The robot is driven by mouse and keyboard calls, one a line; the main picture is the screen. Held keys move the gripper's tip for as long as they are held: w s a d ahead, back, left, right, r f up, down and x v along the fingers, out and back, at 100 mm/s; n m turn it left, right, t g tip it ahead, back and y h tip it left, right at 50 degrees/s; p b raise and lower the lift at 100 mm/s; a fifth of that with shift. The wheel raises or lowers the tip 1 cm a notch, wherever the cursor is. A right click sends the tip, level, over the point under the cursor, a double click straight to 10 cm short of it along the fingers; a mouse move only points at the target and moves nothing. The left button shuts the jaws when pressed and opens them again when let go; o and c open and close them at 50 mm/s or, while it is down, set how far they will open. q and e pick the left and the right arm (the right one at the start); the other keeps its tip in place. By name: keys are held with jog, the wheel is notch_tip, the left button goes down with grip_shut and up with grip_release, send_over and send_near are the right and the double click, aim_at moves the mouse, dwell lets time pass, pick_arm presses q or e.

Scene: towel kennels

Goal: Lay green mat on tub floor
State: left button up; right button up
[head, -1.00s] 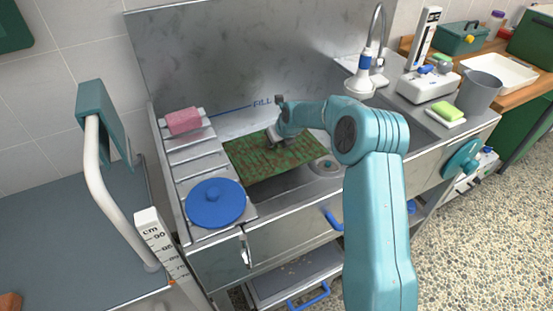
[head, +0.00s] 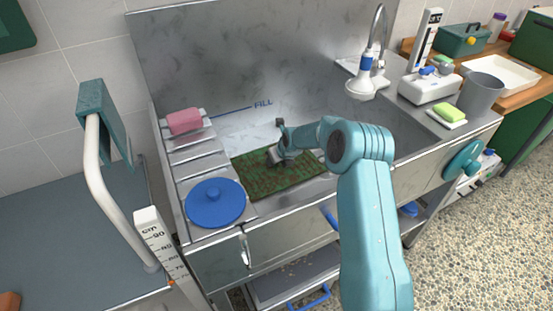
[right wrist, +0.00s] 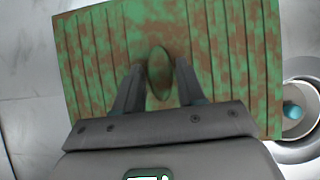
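The green mat (head: 262,183), mottled with brown and ribbed, is inside the metal tub (head: 232,128), toward its left part and front wall. It looks level and low; whether it touches the floor I cannot tell. My right gripper (head: 279,156) is above the mat's middle. In the right wrist view the fingers (right wrist: 160,70) close on both sides of an oval raised grip on the mat (right wrist: 90,60). A drain with a blue centre (right wrist: 292,110) lies beside the mat's right edge there. My left gripper is not in view.
A slatted rack on the tub's left holds a pink sponge (head: 184,121) and a blue lid (head: 215,202). A tap with a shower head (head: 360,85) stands at the back right. A grey jug (head: 481,92) and green soap (head: 448,112) are on the right ledge.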

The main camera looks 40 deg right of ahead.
jog(key=shift+o, duration=0.3)
jog(key=shift+r, duration=0.1)
jog(key=shift+s+r, duration=0.1)
jog(key=shift+r, duration=0.3)
jog(key=v, duration=1.1)
jog(key=shift+p, duration=0.3)
jog(key=shift+s+a+r, duration=0.1)
jog(key=shift+s, duration=0.05)
